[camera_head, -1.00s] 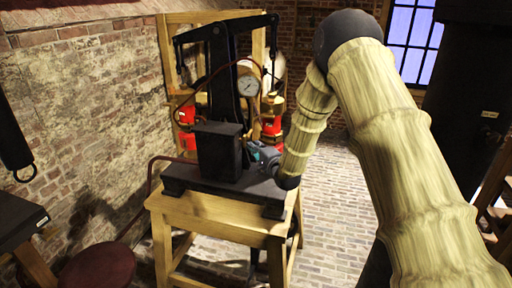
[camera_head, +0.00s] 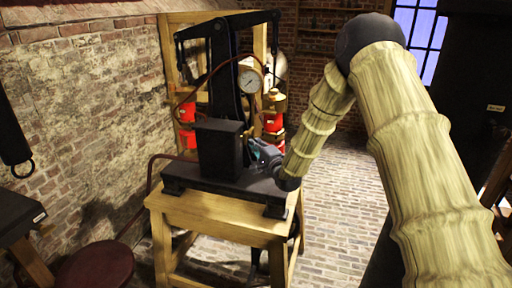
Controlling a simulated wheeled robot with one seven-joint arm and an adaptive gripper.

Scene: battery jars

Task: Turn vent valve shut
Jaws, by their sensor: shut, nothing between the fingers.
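A black pump apparatus (camera_head: 219,150) stands on a wooden table (camera_head: 215,212), with a round white gauge (camera_head: 249,81) on its upright. I cannot pick out the vent valve; it may be hidden behind the dark block or my gripper. My gripper (camera_head: 256,152) is at the right side of the dark block, low over the black base plate. Its fingers are small in the picture and partly hidden, and it looks shut with nothing held. I cannot tell whether it touches the apparatus.
Red jars (camera_head: 188,113) stand on a wooden rack behind the pump. A brown hose (camera_head: 150,170) runs down the table's left side. A dark red stool (camera_head: 95,270) is at the lower left. The brick floor (camera_head: 340,200) right of the table is clear.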

